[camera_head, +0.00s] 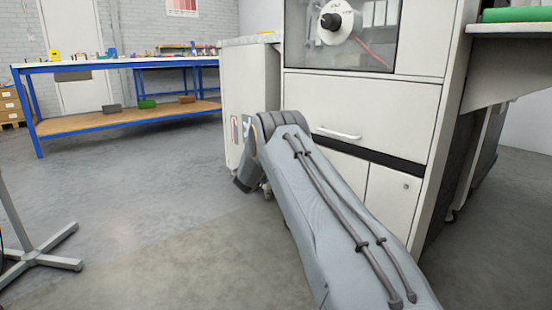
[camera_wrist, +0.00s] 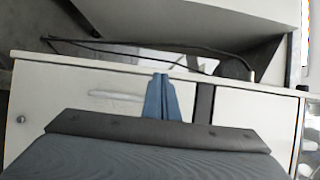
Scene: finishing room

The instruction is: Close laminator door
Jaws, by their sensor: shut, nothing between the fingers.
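The laminator (camera_head: 465,40) is a tall white machine at the centre right of the head view. A wide white front panel (camera_head: 400,105) with a bar handle (camera_head: 338,133) sits below its window. A dark band runs under this panel, above lower panels (camera_head: 392,198) with a round lock. I cannot tell which panel is the door or how far it is open. My gripper's blue fingers (camera_wrist: 161,97) are together and empty in the wrist view, in front of white panels (camera_wrist: 250,115). Whether they touch is unclear. In the head view my arm hides the gripper.
A white cabinet-like part (camera_head: 248,90) stands at the machine's left. A blue-framed workbench (camera_head: 100,65) with small items is at the back left. A grey stand foot (camera_head: 45,255) is at the left edge. A worktop (camera_head: 515,28) juts out at right.

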